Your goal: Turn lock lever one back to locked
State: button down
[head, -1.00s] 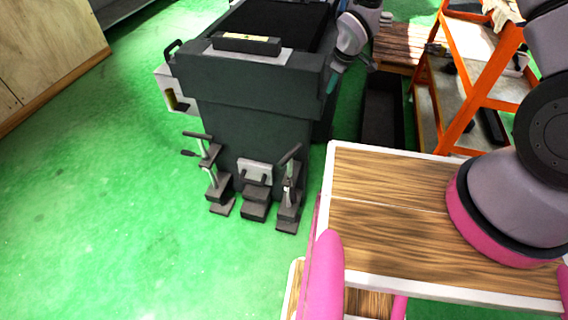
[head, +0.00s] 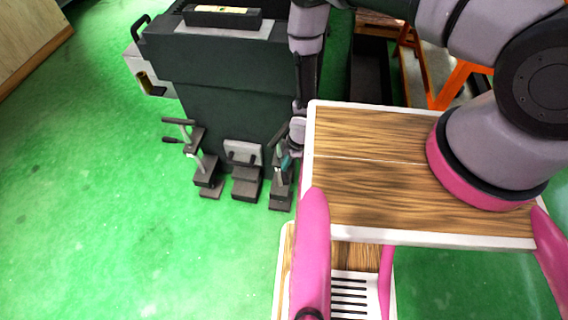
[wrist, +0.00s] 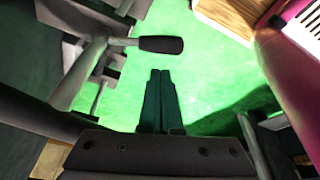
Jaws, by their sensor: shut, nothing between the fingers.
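Two lock levers stand low at the front of the dark grinder. The left lever (head: 178,123) has a dark bar and a black grip pointing left. The right lever (head: 279,174) is partly hidden by my gripper (head: 287,162). Which one is lever one is not marked. In the wrist view a lever's black handle (wrist: 160,44) lies sideways from its grey hub. My gripper (wrist: 160,72) is shut and empty, its dark green fingertips just below the handle in the picture, with a small strip of floor showing between.
A grey block with a plate (head: 243,154) stands between the levers. The grinder body (head: 225,85) rises behind. My wooden-topped base is close on the right. Green floor (head: 90,200) is open to the left.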

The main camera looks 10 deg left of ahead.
jog(key=x, duration=0.7)
jog(key=shift+f, duration=0.25)
